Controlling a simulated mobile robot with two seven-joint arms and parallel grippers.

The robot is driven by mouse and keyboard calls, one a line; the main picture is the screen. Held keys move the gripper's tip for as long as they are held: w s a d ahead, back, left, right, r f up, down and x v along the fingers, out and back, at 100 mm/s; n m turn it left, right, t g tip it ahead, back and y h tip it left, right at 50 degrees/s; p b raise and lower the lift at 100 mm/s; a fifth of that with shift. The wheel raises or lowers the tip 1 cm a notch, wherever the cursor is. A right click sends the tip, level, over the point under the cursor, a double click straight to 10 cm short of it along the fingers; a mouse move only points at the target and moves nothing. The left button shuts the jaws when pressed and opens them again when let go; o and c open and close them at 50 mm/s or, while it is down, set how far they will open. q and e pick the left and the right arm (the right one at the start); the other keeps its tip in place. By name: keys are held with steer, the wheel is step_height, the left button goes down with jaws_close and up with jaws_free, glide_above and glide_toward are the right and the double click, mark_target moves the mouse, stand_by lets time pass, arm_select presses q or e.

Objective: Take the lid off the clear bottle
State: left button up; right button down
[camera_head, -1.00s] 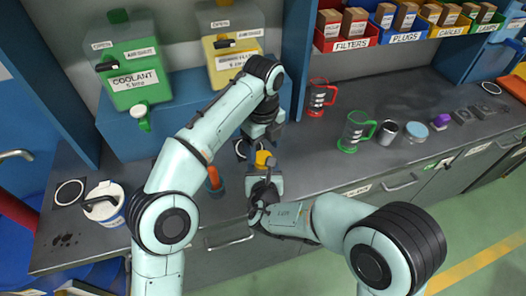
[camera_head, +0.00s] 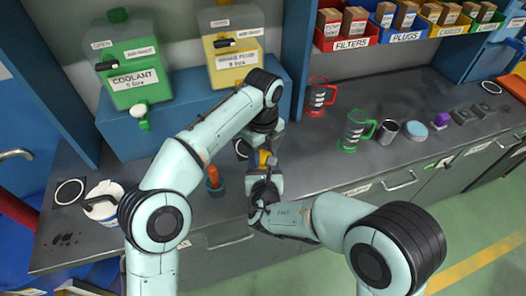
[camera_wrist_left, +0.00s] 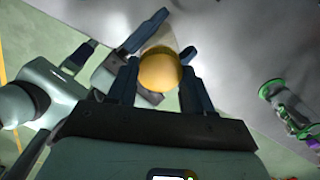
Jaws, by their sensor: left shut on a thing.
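The lid (camera_wrist_left: 160,70) is a round yellow-orange cap in the left wrist view, between the two fingers of my left gripper (camera_wrist_left: 158,84). In the head view the yellow lid (camera_head: 264,158) shows between my two grippers. My left gripper (camera_head: 261,146) comes from above and is shut on the lid. A pale, see-through part (camera_wrist_left: 161,38) of what looks like the clear bottle shows beyond the lid; the rest is hidden. My right gripper (camera_head: 264,176) is close to the bottle, its fingers on either side of it in the wrist view; whether they are closed is unclear.
A holder with an orange-handled tool (camera_head: 213,179) stands left of my grippers. A red mug (camera_head: 317,97), green mug (camera_head: 353,132) and metal cup (camera_head: 387,132) stand to the right. Coolant (camera_head: 133,75) and yellow (camera_head: 236,62) tanks stand behind. Bare grey bench (camera_head: 315,165) lies between.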

arm_select(q)
steer(key=n, duration=0.3)
steer(key=o, duration=1.2)
steer(key=shift+c, duration=0.2)
steer(key=shift+r, duration=2.25)
steer(key=shift+c, duration=0.3)
steer(key=shift+w+d+r+m, duration=0.1)
steer(key=shift+d+r+m, duration=0.1)
steer(key=shift+r+m, duration=0.75)
steer(key=shift+a+r+m, duration=0.15)
steer(key=shift+r+m, duration=0.4)
steer(key=shift+r, duration=0.15)
steer(key=shift+f, duration=3.9)
